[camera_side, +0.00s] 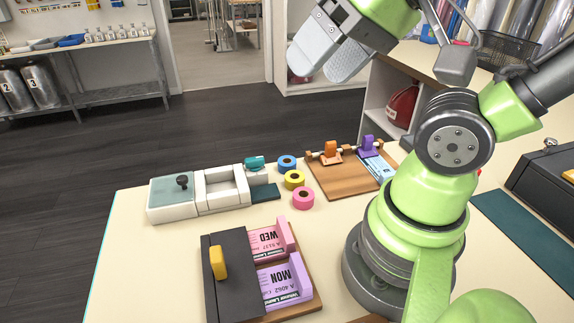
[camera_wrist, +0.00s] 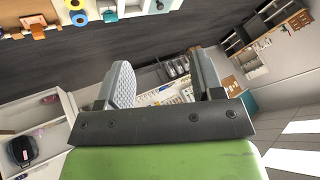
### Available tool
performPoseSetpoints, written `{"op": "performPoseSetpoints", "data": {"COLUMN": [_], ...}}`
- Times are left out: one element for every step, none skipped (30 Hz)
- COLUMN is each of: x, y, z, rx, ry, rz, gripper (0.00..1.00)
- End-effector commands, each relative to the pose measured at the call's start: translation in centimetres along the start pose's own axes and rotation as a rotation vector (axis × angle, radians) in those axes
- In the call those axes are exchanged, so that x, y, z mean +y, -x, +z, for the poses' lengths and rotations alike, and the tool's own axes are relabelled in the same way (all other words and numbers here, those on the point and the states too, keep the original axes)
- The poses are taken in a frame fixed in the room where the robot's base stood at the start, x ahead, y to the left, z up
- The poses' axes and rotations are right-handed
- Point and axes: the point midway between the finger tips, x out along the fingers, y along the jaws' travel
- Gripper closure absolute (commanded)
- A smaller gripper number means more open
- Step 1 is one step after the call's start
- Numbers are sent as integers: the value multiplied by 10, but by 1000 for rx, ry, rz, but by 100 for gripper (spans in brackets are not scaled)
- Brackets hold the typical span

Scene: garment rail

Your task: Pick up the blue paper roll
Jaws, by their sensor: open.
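The blue paper roll (camera_side: 287,162) lies flat on the cream table, at the far end of a short row of rolls. It also shows near the top edge of the wrist view (camera_wrist: 79,19). My gripper (camera_side: 330,55) is raised high above the table, up and to the right of the roll in the side view. In the wrist view its two fingers (camera_wrist: 163,80) stand wide apart with nothing between them. The gripper is well clear of the roll.
A yellow roll (camera_side: 295,180) and a pink roll (camera_side: 303,198) lie close beside the blue one. A white dispenser (camera_side: 222,190) stands to the left. A wooden board (camera_side: 335,182) with orange and purple holders is to the right. A label tray (camera_side: 262,270) sits in front.

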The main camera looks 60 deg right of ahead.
Motion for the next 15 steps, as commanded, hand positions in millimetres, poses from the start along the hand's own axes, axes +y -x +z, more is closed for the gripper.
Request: {"op": "performPoseSetpoints", "data": {"x": [0,0,1,1,2,4,6,8,12,16,20,27,33,39,48], "y": [0,-1,-2,-3,-6,-9,-13,-18,-25,-31,-38,-47,-54,-62,-72], "z": [0,-1,-4,-6,-10,-16,-21,-28,-37,-44,-51,-60,-66,-73,-80], "rx": [-1,-2,-6,-11,-18,-29,-39,-52,-71,-87,-103,-125,-143,-161,-185], "ry": [0,0,0,1,1,2,3,6,8,11,13,18,21,24,28], "rz": [1,4,11,19,30,48,65,83,111,132,152,178,196,214,236], "gripper": [39,39,39,39,39,39,39,39,39,39,39,39,39,39,39]}}
